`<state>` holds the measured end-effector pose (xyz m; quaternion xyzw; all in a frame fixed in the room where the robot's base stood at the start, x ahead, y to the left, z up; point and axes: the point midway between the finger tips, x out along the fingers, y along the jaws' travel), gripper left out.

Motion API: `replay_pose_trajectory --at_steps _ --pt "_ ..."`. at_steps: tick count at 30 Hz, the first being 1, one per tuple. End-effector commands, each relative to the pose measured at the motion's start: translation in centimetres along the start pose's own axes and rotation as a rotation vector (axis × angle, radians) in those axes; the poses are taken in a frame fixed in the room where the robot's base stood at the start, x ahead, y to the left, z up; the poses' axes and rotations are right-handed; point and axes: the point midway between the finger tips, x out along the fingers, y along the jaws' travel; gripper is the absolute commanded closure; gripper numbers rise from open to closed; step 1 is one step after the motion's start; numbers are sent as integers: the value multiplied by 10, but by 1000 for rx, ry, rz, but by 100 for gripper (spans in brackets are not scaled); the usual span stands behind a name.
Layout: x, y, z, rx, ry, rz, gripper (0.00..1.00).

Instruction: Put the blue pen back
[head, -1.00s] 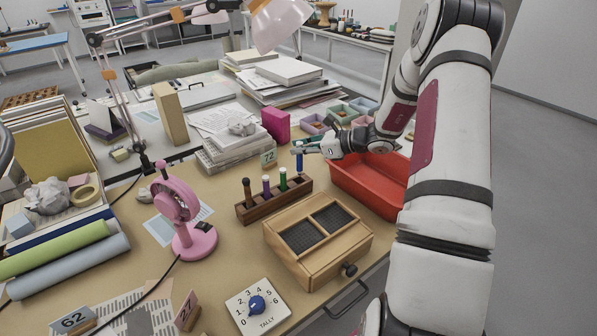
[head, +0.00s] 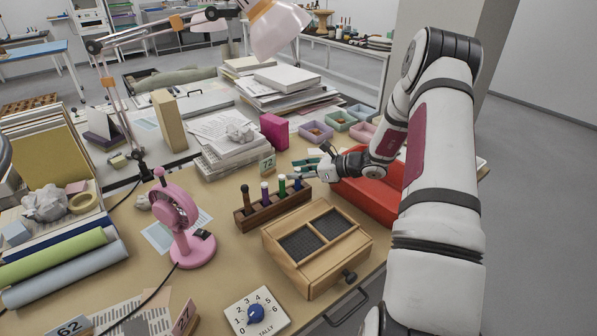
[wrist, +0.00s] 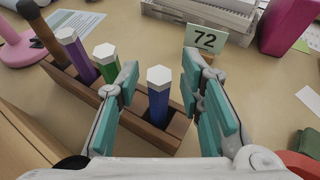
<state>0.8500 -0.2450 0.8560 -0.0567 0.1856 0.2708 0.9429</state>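The blue pen (wrist: 158,100), with a white hexagonal top, stands upright in the right end slot of the dark wooden rack (wrist: 138,130). In the head view, the blue pen (head: 298,184) and rack (head: 265,216) are near the table's middle. My gripper (wrist: 161,75) is open, its teal-padded fingers on either side of the pen with visible gaps. In the head view my gripper (head: 304,169) is at the rack's right end. A green pen (wrist: 107,63), a purple pen (wrist: 75,52) and a brown one (wrist: 40,28) stand in the other slots. The blue pen's lower end is hidden in the slot.
A red tray (head: 368,196) lies right of the rack, under my arm. A wooden box with dark mesh panels (head: 290,267) is in front. A pink fan (head: 187,225) stands left. A "72" card (wrist: 203,39) and paper stack (head: 225,160) are behind.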

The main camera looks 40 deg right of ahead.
Motion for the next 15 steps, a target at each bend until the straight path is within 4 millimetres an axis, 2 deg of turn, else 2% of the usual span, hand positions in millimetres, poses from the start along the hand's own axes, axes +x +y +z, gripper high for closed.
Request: replay_pose_trajectory --at_steps 5,8,15 --pt "-2 0 0 0 0 0 66" --pt "-9 -1 0 1 0 -2 66" --pt "-54 -1 0 1 1 -4 66"
